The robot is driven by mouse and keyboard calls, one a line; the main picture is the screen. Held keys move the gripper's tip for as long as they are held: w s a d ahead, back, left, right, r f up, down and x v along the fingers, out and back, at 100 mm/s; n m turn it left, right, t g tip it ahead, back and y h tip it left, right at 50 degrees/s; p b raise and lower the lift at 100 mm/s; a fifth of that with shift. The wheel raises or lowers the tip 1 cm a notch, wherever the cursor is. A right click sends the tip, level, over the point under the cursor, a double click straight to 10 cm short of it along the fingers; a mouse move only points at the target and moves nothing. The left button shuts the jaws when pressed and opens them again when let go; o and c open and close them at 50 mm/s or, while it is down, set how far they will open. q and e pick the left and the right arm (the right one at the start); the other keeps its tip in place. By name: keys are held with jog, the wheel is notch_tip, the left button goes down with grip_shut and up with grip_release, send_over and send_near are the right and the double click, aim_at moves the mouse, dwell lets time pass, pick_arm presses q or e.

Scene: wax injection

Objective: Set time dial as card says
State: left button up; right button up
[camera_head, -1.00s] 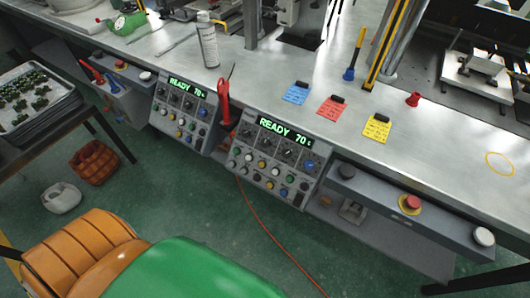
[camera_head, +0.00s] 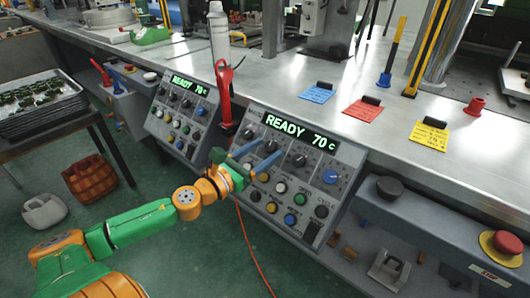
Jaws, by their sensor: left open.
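The near control panel (camera_head: 318,195) has a green display reading READY 70 C. Below it is a row of dials, including a black dial (camera_head: 299,160) and a blue dial (camera_head: 329,177). I cannot read which one is the time dial. My left gripper (camera_head: 272,148) is open, its two blue fingers pointing at the left dials of that row and partly covering them. I cannot tell whether they touch. My right gripper is out of view.
A second panel (camera_head: 180,120) with its own READY display stands to the left. A red-handled tool (camera_head: 224,90) hangs between the panels. A red stop button (camera_head: 507,243) and a black knob (camera_head: 389,188) sit to the right. A tray rack (camera_head: 40,105) is far left.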

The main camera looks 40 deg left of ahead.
pick_arm(q)
jog(key=shift+w, duration=0.35)
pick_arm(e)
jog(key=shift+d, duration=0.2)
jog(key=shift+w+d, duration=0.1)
